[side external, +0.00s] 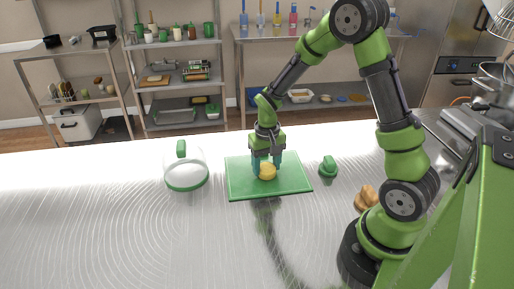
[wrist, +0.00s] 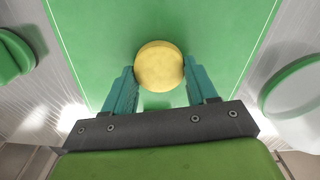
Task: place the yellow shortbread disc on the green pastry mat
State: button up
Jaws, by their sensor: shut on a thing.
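The yellow shortbread disc (side external: 267,172) is at the green pastry mat (side external: 243,187), near its middle in the side external view. My gripper (side external: 267,167) points down over the mat with its teal fingers on either side of the disc. In the wrist view my gripper (wrist: 160,85) is shut on the disc (wrist: 158,64), one finger at each side. The mat (wrist: 105,30) fills the ground behind the disc. I cannot tell whether the disc touches the mat or is just above it.
A clear dome with a green rim and handle (side external: 187,168) stands left of the mat. A small green object (side external: 328,167) sits to its right, and a brown item (side external: 367,197) lies near my base. The front left of the table is clear.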

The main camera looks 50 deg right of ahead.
aim_at(266, 166)
jog(key=o, duration=1.1)
jog(key=shift+f, duration=0.15)
jog(key=shift+c, duration=0.2)
notch_tip(266, 166, up, 12)
jog(key=s+a+r+n+t+y, duration=0.2)
jog(key=s+a+r+t, duration=0.5)
jog(key=s+a+r, duration=0.4)
jog(key=shift+s, duration=0.85)
jog(key=shift+r, duration=0.1)
